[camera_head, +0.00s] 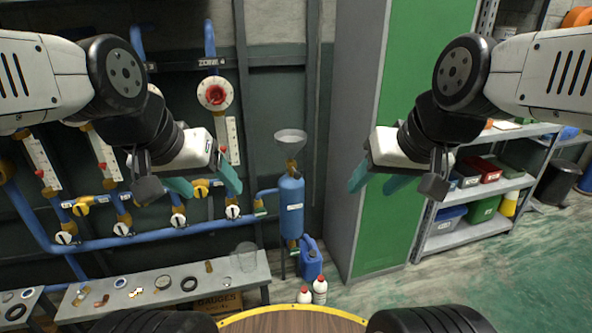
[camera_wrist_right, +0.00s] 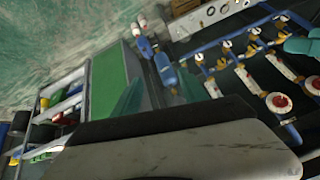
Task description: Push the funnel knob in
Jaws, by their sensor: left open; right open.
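A grey funnel (camera_head: 291,139) sits on top of a blue cylinder (camera_head: 291,208) in the head view. A small brass fitting (camera_head: 291,167) is between the funnel and the cylinder; I cannot make out a knob clearly there. My left gripper (camera_head: 207,188) is open and empty, to the left of the funnel and nearer to me. My right gripper (camera_head: 385,185) is open and empty, to the right of the funnel in front of the green cabinet. The blue cylinder (camera_wrist_right: 165,70) also shows tilted in the right wrist view.
Blue pipes with valves and gauges line the wall at left, with a red and white dial (camera_head: 214,94). A grey bench (camera_head: 215,283) holds small parts. A blue jug (camera_head: 311,261) and white bottles stand below the cylinder. A green cabinet (camera_head: 420,110) and shelves (camera_head: 470,235) are at right.

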